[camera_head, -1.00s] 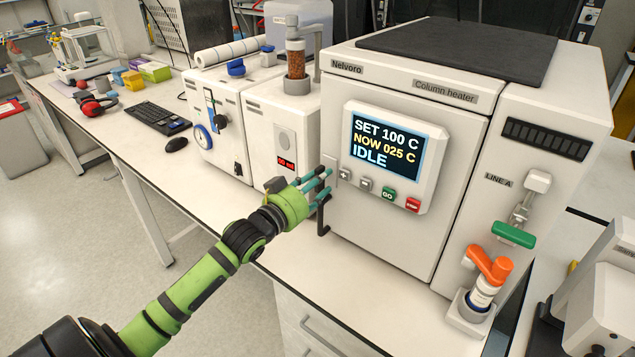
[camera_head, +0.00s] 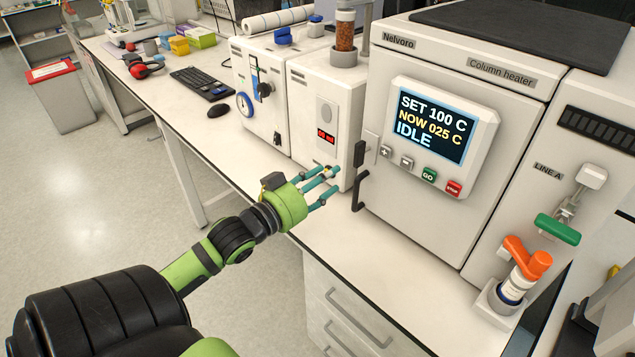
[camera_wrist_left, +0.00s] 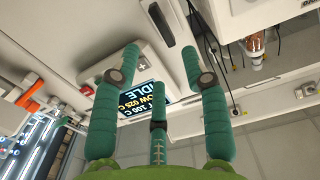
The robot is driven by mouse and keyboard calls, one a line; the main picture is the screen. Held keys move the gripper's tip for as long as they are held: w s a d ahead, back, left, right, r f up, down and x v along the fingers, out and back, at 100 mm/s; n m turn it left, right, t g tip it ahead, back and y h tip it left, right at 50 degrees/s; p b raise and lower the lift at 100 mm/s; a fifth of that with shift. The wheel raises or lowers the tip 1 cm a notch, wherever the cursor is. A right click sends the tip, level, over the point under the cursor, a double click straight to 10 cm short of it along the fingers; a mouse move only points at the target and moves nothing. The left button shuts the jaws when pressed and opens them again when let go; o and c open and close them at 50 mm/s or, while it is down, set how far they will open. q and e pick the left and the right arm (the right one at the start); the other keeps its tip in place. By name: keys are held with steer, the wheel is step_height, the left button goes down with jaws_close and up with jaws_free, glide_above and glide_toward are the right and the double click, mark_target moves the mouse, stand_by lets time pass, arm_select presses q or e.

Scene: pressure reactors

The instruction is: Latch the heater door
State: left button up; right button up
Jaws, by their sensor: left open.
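The column heater (camera_head: 440,215) stands on the bench at the right in the head view, its white door closed or nearly closed; I cannot tell which. A black latch handle (camera_head: 359,190) is at the door's left edge, with a black block above it. The display (camera_head: 436,125) reads SET 100 C, NOW 025 C, IDLE; it also shows upside down in the left wrist view (camera_wrist_left: 145,95). My left gripper (camera_head: 328,185) is open and empty, its teal fingers just left of the latch and apart from it. My right gripper is not in view.
Left of the heater stands a white instrument (camera_head: 325,125) with a red readout. A mouse (camera_head: 219,111) and keyboard (camera_head: 203,84) lie further left. The bench before the heater is clear.

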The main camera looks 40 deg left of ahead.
arm_select(q)
steer(key=shift+s+a, duration=0.1)
steer(key=shift+s, duration=0.75)
